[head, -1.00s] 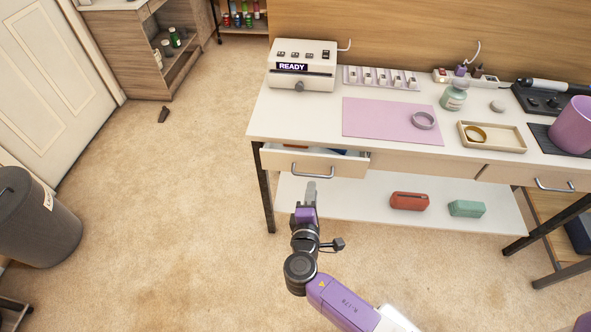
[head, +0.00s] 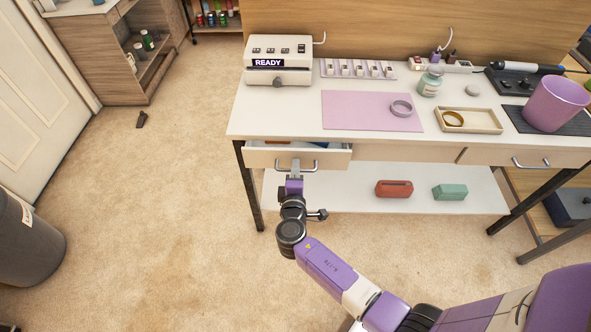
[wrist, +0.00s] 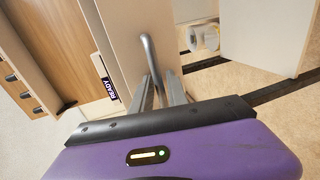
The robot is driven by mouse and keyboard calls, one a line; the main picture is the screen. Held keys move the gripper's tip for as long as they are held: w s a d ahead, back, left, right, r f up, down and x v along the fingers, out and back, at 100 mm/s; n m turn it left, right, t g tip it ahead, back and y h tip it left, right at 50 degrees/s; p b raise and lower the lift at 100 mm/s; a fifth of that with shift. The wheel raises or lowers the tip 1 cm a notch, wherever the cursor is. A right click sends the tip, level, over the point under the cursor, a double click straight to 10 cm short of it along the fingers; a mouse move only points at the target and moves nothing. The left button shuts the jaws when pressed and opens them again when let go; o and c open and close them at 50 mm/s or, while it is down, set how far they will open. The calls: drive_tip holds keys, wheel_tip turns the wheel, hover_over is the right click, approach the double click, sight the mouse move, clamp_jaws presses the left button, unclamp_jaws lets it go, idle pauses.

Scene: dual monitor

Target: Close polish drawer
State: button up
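The left drawer (head: 278,159) under the white worktop is slightly open, with a strip of its inside and some blue and red contents showing. I cannot read a label naming it. Its metal bar handle (head: 309,169) also shows in the wrist view (wrist: 149,55). My gripper (head: 295,168) is at the middle of this handle. In the wrist view my two fingers (wrist: 160,88) stand a little apart, with the handle bar at the gap between their tips. Whether they touch it is unclear.
A right drawer (head: 570,157) looks shut. The worktop (head: 305,115) carries a READY machine (head: 278,62), a pink mat (head: 350,112) and a tray (head: 485,128). Red (head: 394,189) and green (head: 450,192) cases lie on the lower shelf.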

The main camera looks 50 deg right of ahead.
clamp_jaws()
idle(1.4)
